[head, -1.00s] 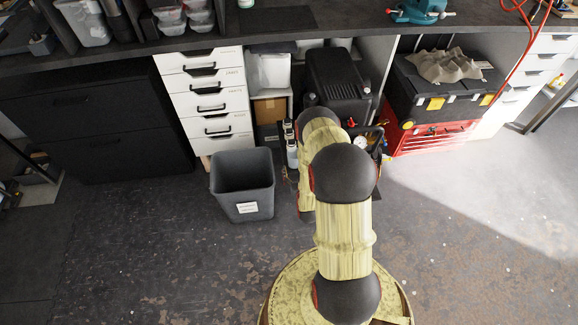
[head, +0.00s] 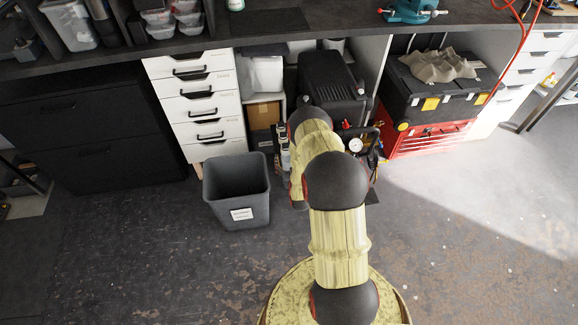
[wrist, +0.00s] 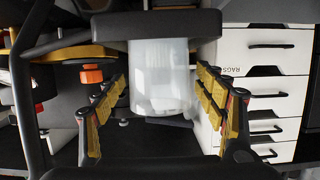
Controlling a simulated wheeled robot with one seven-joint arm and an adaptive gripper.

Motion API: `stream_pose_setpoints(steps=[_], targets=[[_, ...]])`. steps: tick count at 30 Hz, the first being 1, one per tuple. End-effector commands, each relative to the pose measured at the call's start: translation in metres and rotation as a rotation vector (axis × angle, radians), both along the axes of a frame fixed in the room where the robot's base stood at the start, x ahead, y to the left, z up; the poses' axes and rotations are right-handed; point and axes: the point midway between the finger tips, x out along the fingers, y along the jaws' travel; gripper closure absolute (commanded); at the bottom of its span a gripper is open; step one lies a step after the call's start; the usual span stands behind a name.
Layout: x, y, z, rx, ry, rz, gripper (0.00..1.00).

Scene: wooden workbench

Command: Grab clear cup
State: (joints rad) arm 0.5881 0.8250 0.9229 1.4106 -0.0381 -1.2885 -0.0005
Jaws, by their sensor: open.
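In the wrist view a pale, translucent, cup-like container (wrist: 160,62) shows between my fingers, beyond their tips. Its one end is cut off by a dark bar across the top of the picture. My gripper (wrist: 161,82) is open, with a yellow-padded finger on each side, and nothing is seen clamped in it. In the head view my arm hides most of the gripper, which is low in front of the under-bench shelf. A whitish translucent container (head: 262,73) stands on that shelf; I cannot tell whether it is the same one.
White drawers (head: 201,105) stand left of the shelf and show at right in the wrist view (wrist: 265,85). A black compressor (head: 332,88) is to the right. A grey bin (head: 237,190) stands on the floor. A red toolbox (head: 425,138) is farther right. Open floor lies left.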

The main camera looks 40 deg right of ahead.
Motion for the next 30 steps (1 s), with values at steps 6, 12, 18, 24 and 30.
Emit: stream_pose_setpoints(steps=[6, 12, 18, 24, 30], targets=[[-0.0005, 0.0003, 0.0008, 0.000, 0.000, 0.000, 0.34], [-0.0007, 0.0003, 0.0006, 0.001, 0.001, 0.000, 0.46], [-0.0008, 0.0004, 0.0006, 0.001, 0.001, 0.000, 0.57], [-0.0008, 0.0004, 0.0005, 0.001, 0.001, 0.000, 0.69], [-0.0007, 0.0003, 0.0006, 0.001, 0.001, 0.000, 0.76]])
